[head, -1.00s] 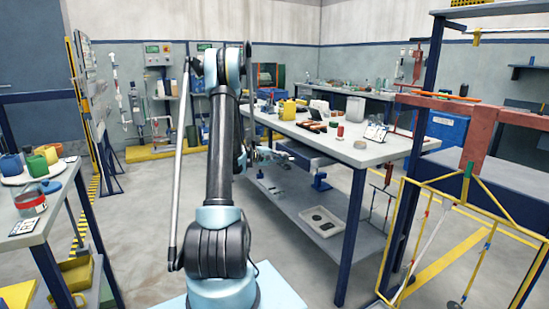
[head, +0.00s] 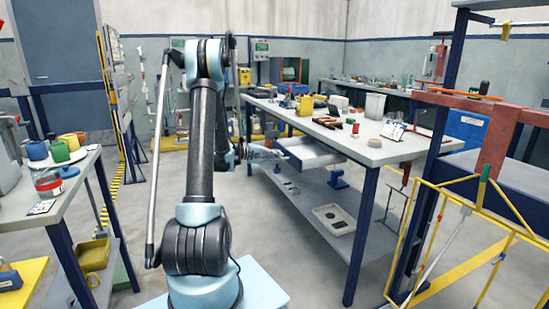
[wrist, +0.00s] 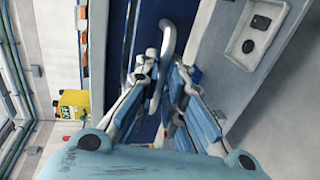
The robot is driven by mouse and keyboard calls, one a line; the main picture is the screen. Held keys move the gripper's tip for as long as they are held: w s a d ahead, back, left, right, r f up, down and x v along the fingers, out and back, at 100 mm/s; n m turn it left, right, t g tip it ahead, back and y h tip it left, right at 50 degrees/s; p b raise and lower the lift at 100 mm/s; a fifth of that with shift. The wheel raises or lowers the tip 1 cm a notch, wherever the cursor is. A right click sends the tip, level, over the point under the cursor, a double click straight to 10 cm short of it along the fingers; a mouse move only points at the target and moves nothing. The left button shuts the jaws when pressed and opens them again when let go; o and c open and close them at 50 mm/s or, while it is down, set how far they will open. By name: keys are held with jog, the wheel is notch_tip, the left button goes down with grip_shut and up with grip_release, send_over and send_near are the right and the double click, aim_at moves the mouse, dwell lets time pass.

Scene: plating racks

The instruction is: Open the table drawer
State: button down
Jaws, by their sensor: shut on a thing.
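The drawer (head: 312,152) sits under the worktable's top and stands partly out of the table, its pale inside showing in the head view. Its dark blue front (wrist: 150,14) fills the upper middle of the wrist view. A curved silver handle (wrist: 168,38) stands out from that front. My gripper (wrist: 163,70) is shut on the handle, with its fingers on either side of it. In the head view my gripper (head: 272,154) is small and at the left end of the drawer. The exact finger contact is partly hidden.
The worktable (head: 352,151) carries several tools and containers. A pale tray (head: 333,219) lies on its lower shelf. A side table (head: 62,190) with cups stands at left, and a yellow-framed rack (head: 440,190) at right. Some floor between is clear.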

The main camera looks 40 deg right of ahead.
jog(key=shift+s+f, duration=0.1)
jog(key=c, duration=1.7)
grip_release()
jog(key=v, duration=1.2)
